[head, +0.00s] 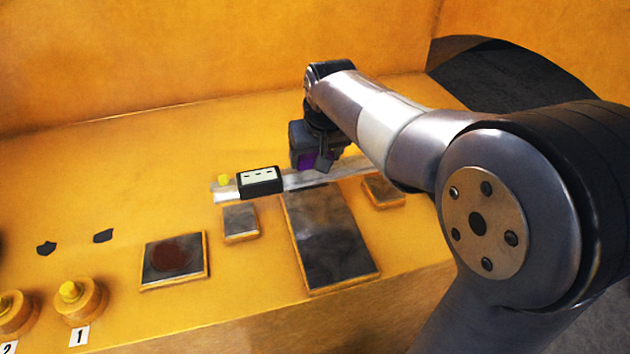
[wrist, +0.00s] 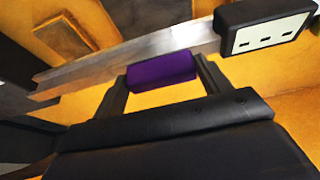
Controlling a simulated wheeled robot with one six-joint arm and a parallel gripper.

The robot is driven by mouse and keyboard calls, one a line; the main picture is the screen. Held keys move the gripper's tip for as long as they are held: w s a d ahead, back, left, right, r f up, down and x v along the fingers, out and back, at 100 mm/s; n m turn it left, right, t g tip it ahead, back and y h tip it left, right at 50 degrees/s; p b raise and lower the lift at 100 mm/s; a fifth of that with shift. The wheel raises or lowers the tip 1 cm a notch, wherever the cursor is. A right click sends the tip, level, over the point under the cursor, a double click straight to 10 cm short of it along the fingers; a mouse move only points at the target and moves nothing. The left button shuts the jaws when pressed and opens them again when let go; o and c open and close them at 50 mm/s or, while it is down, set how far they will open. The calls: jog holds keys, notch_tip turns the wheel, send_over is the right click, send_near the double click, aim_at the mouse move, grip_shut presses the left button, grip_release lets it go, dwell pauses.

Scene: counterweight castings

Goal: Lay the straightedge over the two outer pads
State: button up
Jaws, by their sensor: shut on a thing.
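The straightedge (head: 226,196) is a long silver bar with a black box with a pale three-mark face (head: 261,180) near its left end. It also shows in the wrist view (wrist: 110,66). My gripper (head: 318,164) is shut on its purple grip (wrist: 160,68), with a finger at each side. The two small outer pads, left (head: 240,221) and right (head: 384,190), flank a larger dark middle pad (head: 331,240). In the head view the bar runs across just behind the pads. I cannot tell its height above them. My arm hides part of the bar's right side.
A square plate with a reddish-brown patch (head: 174,258) lies left of the pads. Yellow-knobbed round parts (head: 78,298) stand front left, one by a "1" label. A small yellow knob (head: 223,179) shows at the bar's left end. The yellow surface behind left is clear before the back wall.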

aim_at(316, 180)
jog(key=shift+f, duration=3.35)
jog(key=shift+f, duration=0.15)
jog(key=o, duration=1.9)
jog(key=v, duration=1.2)
